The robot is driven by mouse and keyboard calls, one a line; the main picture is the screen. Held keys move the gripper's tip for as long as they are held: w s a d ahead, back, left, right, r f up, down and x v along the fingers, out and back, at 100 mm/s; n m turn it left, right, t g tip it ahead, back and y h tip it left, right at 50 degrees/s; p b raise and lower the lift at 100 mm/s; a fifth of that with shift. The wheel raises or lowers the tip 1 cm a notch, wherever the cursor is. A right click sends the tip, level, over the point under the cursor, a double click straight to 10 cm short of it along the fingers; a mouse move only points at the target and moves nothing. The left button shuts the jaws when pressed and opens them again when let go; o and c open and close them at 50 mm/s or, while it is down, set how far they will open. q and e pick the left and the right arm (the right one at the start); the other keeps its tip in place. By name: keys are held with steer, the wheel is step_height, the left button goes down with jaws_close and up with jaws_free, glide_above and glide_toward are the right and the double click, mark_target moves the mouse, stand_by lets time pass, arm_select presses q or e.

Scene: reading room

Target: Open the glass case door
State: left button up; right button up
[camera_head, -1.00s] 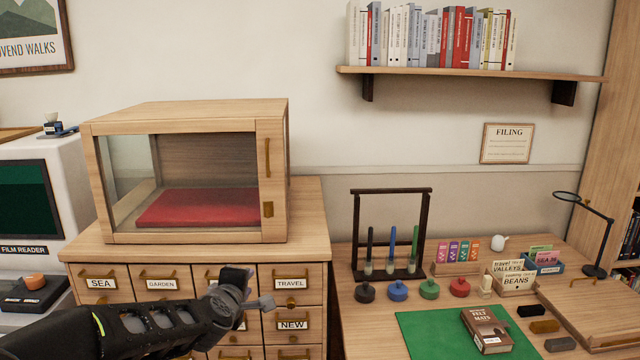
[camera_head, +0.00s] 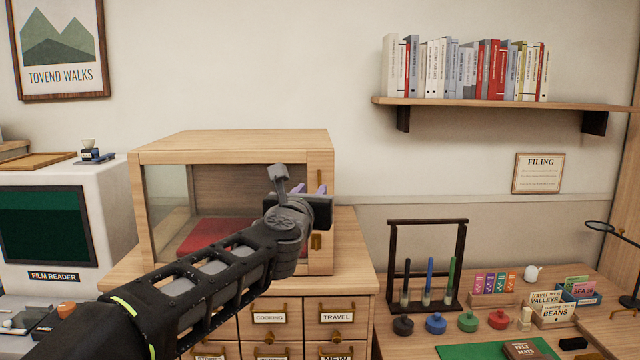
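The glass case (camera_head: 232,144) is a wooden box with a glazed front, standing on the drawer cabinet. A red cushion (camera_head: 205,236) lies inside. Its door looks shut. A brass plate (camera_head: 316,243) shows low on the front's right post; the upright handle above it (camera_head: 319,176) is mostly hidden by my gripper. My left gripper (camera_head: 298,184) is raised in front of the case's right side, near the handle. Whether it touches the handle, and how far its fingers are apart, I cannot tell. My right gripper is not in view.
The drawer cabinet (camera_head: 352,284) carries labelled drawers below the case. A film reader (camera_head: 48,236) stands close on the left. On the desk at the right are a dark rack (camera_head: 391,262), several coloured knobbed pieces and card boxes. A bookshelf (camera_head: 480,102) hangs above.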

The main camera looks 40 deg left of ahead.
mark_target(320, 181)
arm_select(q)
steer(key=shift+w, duration=0.1)
steer(key=p+x, duration=0.1)
steer(key=x, duration=0.6)
steer(key=shift+w+a+p, duration=0.25)
steer(key=shift+w+p, duration=0.05)
steer(key=shift+p, duration=0.05)
steer(key=shift+c, duration=0.6)
jaws_close()
steer(key=shift+d, duration=0.1)
stand_by(0.5)
